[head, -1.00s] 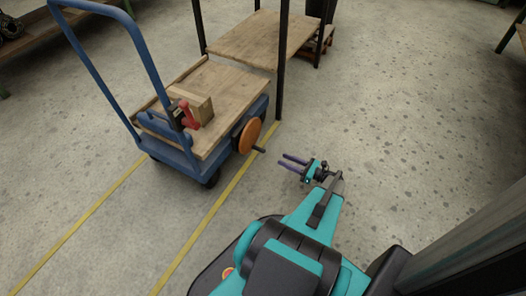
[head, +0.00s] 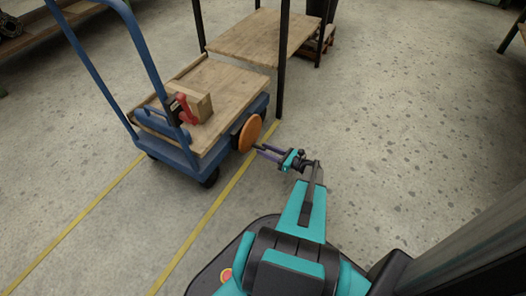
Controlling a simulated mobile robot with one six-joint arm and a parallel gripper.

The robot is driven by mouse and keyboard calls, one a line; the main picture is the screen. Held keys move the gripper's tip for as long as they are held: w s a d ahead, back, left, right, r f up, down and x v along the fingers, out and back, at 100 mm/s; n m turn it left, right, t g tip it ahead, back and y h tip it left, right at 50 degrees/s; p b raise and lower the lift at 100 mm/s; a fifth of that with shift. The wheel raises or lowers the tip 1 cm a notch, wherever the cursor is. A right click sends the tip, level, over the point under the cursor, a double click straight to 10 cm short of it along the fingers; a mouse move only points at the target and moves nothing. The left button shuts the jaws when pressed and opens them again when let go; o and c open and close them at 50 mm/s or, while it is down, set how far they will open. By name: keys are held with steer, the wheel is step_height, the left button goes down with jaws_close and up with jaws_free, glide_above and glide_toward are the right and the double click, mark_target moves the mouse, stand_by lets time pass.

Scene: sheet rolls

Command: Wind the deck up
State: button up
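The deck (head: 228,89) is a wooden top on a blue cart (head: 170,152) at the left of the head view. An orange wheel (head: 249,132) sits on the cart's right side, facing my arm. Its dark crank handle is now mostly hidden by my gripper's fingers. My gripper (head: 259,150) has two purple fingers pointing left at the wheel's lower right, at the handle's place. The fingers look apart. I cannot tell whether the handle lies between them or touches them.
A cardboard box (head: 198,103) and a red and black object (head: 182,108) are at the deck's front left. A wooden-topped table (head: 262,38) with dark posts stands just behind the cart. Yellow lines (head: 212,213) mark the floor. The floor at right is clear.

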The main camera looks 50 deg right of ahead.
steer(key=shift+x, duration=0.8)
steer(key=shift+c, duration=0.5)
jaws_close()
